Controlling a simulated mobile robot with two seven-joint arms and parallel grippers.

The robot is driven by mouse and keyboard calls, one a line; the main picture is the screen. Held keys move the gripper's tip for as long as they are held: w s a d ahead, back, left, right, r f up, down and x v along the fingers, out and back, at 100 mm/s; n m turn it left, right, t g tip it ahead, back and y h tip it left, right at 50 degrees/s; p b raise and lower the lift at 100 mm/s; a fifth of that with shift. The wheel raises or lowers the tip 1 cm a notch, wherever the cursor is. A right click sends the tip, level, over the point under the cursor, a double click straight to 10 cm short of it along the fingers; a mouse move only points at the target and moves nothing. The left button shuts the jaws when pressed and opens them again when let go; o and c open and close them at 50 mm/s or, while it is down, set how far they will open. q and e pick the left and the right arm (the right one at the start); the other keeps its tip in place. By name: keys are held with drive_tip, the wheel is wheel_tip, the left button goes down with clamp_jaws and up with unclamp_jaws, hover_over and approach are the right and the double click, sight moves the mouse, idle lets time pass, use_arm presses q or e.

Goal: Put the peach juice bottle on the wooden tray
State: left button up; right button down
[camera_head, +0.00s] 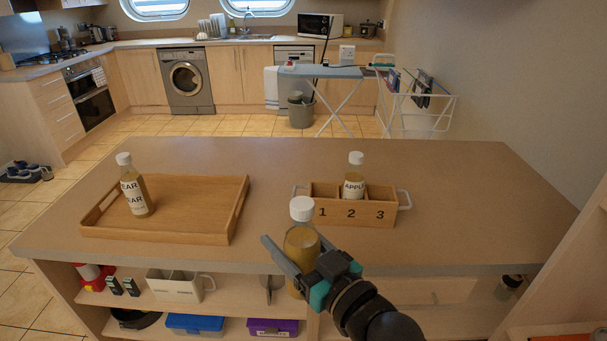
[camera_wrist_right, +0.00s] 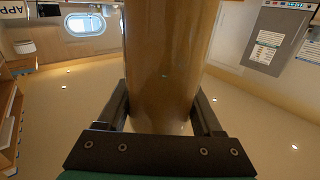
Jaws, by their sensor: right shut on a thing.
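My right gripper (camera_head: 296,246) is shut on a white-capped bottle (camera_head: 301,240) of amber juice, held upright in front of the counter's near edge. Its label is not visible, so I cannot read whether it is peach. The bottle fills the middle of the right wrist view (camera_wrist_right: 165,60), between the two fingers. The wooden tray (camera_head: 205,190) lies on the counter at the left. A bottle labelled as pear (camera_head: 134,190) stands in the tray's left part; the rest of the tray is empty. My left gripper is not in view.
A wooden box (camera_head: 366,212) numbered 1, 2, 3 with white handles stands behind the held bottle. A bottle labelled as apple (camera_head: 354,180) is in compartment 2. The counter (camera_head: 480,200) is clear on the right and between tray and box. Shelves sit below.

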drive_tip(key=shift+s+d+r, duration=0.1)
drive_tip(key=shift+r, duration=0.05)
drive_tip(key=shift+s+d+r, duration=0.1)
drive_tip(key=shift+d+r, duration=0.05)
drive_tip(key=shift+d, duration=0.05)
drive_tip(key=s+d+m+t+h, duration=0.2)
drive_tip(key=s+d+m+h, duration=0.2)
drive_tip(key=d, duration=0.5)
drive_tip(key=s+d+m+t+h, duration=0.2)
drive_tip(key=s+d+m+h, duration=0.2)
drive_tip(key=d+h, duration=0.3)
drive_tip(key=d+f, duration=0.1)
drive_tip(key=d, duration=0.2)
drive_tip(key=shift+s+d+h, duration=0.25)
drive_tip(key=shift+s+h, duration=0.1)
drive_tip(key=shift+h, duration=0.05)
drive_tip(key=shift+w+a, duration=0.1)
drive_tip(key=w+a+r+n+g+y, duration=0.2)
drive_tip(key=w+a+n+g+y, duration=0.1)
drive_tip(key=a+n+y, duration=0.3)
drive_tip(key=w+a+r+n+g+y, duration=0.2)
drive_tip(key=a+n+g+y, duration=0.4)
drive_tip(key=y, duration=0.3)
drive_tip(key=shift+w+a+r+y, duration=0.25)
drive_tip(key=shift+w+a+y, duration=0.15)
drive_tip(key=shift+w+a, duration=0.4)
drive_tip(key=shift+w+n+g, duration=0.15)
drive_tip(key=shift+n+g, duration=0.15)
drive_tip(key=shift+g, duration=0.1)
